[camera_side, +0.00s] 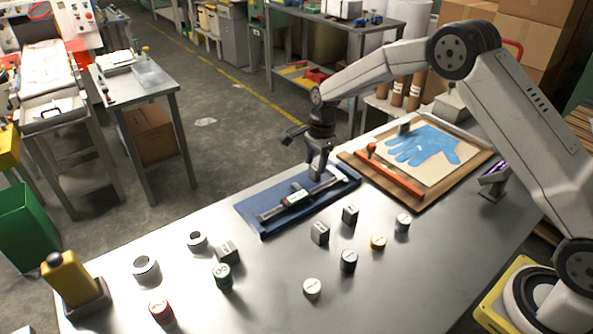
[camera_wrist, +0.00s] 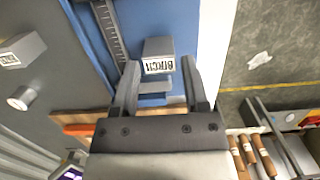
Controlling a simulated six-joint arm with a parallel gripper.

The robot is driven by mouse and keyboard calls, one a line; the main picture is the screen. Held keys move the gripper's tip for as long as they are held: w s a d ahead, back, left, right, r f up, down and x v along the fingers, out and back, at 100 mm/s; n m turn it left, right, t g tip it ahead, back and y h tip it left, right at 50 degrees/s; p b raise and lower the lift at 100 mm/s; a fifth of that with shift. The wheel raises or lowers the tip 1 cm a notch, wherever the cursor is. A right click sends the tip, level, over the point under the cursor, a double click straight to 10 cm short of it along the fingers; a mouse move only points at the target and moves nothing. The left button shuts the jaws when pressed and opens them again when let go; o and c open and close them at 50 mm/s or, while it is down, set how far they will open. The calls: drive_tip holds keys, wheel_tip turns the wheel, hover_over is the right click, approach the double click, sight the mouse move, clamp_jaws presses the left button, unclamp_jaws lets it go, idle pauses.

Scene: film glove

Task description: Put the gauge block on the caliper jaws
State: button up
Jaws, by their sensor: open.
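The caliper (camera_side: 298,198) lies on a blue mat (camera_side: 250,206) on the steel bench. Its graduated beam (camera_wrist: 107,32) shows in the wrist view. My gripper (camera_side: 318,172) points down over the caliper's right end. In the wrist view, my gripper (camera_wrist: 160,66) is open, with a small grey labelled block (camera_wrist: 158,48), seemingly the gauge block, between its fingertips. There is a gap on each side of the block. The block is beside the beam, at the jaw end; whether it touches the jaws I cannot tell. The fingers largely hide this spot in the side view.
Several small labelled blocks (camera_side: 320,233) and cylinders (camera_side: 349,260) stand in front of the mat. Behind it, a wooden board (camera_side: 470,166) holds a blue glove (camera_side: 425,145) and a red-orange bar (camera_side: 388,176). A yellow bottle (camera_side: 70,277) stands at the front left.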

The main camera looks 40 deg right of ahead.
wheel_tip(320, 180, up, 10)
drive_tip(key=d, duration=0.1)
drive_tip(key=shift+f, duration=0.25)
drive_tip(key=shift+s, duration=0.1)
idle(0.5)
drive_tip(key=s+f+n+t+h, duration=0.1)
drive_tip(key=s+f+n+t, duration=0.1)
drive_tip(key=s+n, duration=1.6)
drive_tip(key=s+a+f, duration=0.1)
drive_tip(key=s, duration=0.8)
drive_tip(key=shift+s+t, duration=0.15)
drive_tip(key=shift+t, duration=0.15)
